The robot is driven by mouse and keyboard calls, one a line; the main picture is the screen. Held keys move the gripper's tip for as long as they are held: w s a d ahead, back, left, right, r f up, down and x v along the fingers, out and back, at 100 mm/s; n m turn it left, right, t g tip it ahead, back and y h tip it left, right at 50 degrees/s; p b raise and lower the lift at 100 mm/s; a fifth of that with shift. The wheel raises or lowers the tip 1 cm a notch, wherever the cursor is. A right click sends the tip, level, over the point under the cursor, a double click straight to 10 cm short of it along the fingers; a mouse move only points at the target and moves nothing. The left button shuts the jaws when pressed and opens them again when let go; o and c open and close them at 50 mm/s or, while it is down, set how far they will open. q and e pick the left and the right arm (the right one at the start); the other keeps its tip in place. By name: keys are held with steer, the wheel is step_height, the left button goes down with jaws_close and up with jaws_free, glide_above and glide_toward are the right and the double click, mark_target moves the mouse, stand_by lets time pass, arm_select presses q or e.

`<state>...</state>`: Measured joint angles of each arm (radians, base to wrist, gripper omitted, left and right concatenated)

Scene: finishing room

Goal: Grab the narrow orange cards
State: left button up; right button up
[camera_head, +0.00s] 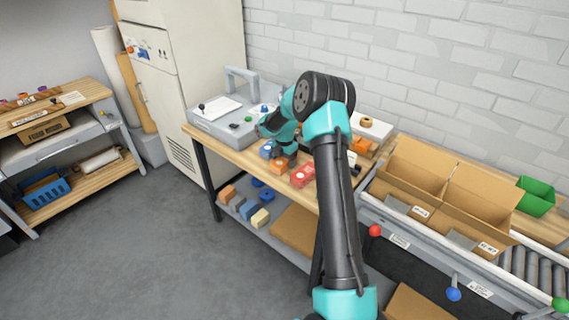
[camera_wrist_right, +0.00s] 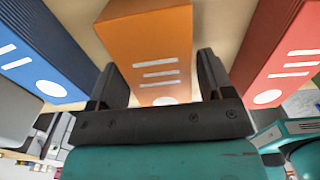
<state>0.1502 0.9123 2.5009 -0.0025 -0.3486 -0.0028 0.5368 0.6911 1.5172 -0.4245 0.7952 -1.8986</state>
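The orange card pack (camera_head: 280,167) stands on the wooden bench, between a blue pack (camera_head: 266,150) and a red pack (camera_head: 303,175). In the right wrist view the orange pack (camera_wrist_right: 150,48) has white stripes and a white dot on its face. My right gripper (camera_head: 286,157) is down at the orange pack. In the wrist view its two dark fingers (camera_wrist_right: 160,75) stand open on either side of the pack's near end, with a small gap at the right finger. Contact at the left finger cannot be told. My left gripper is not in view.
The blue pack (camera_wrist_right: 40,60) and red pack (camera_wrist_right: 282,55) stand close to the fingers on both sides. A grey machine (camera_head: 228,117) sits behind left on the bench. Open cardboard boxes (camera_head: 415,165) and a green bin (camera_head: 536,195) are at the right. A lower shelf holds several coloured blocks.

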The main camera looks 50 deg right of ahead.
mark_target(284, 159)
steer(key=c, duration=0.8)
steer(key=shift+r, duration=0.15)
step_height(284, 159, up, 10)
steer(key=shift+f, duration=0.1)
stand_by(0.6)
